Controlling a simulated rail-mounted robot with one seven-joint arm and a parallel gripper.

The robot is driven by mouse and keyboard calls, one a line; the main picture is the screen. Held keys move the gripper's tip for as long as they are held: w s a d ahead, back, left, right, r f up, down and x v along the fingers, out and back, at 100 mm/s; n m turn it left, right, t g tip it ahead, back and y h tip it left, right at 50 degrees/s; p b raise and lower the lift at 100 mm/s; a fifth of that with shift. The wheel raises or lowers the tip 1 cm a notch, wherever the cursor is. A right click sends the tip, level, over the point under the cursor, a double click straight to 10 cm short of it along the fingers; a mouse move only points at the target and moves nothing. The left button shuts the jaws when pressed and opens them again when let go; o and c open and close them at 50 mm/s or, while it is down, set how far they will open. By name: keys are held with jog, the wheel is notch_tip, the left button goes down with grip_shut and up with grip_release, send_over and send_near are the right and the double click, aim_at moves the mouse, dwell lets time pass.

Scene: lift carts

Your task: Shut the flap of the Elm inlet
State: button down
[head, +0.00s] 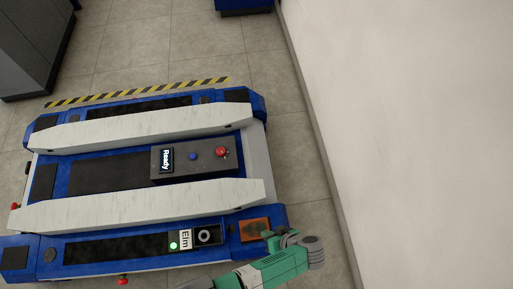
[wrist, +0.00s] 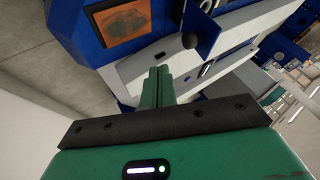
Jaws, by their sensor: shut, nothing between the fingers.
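A small blue flap (wrist: 204,36) stands out from the cart in the wrist view, swung open and seen at an angle. Part of the inlet behind it is hidden there. My gripper (wrist: 160,72) is shut and empty, with its green fingers together. It points at the cart's corner, below and left of the flap in the wrist view, apparently apart from it.
A brown square plate (head: 254,229) sits at the cart's corner; it also shows in the wrist view (wrist: 112,34). Two pale rails (head: 140,206) run along the cart (head: 75,250). A control box (head: 205,157) with a red button stands between them. A white wall (head: 410,120) rises at right.

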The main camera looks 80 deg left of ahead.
aim_at(228, 230)
jog(key=s+a+f+b, duration=0.3)
jog(key=s+a+f, duration=0.1)
jog(key=s+f, duration=0.3)
jog(key=shift+s+a+b, duration=0.3)
jog(key=shift+s+b, duration=0.05)
jog(key=shift+s, duration=0.45)
jog(key=shift+r, duration=0.1)
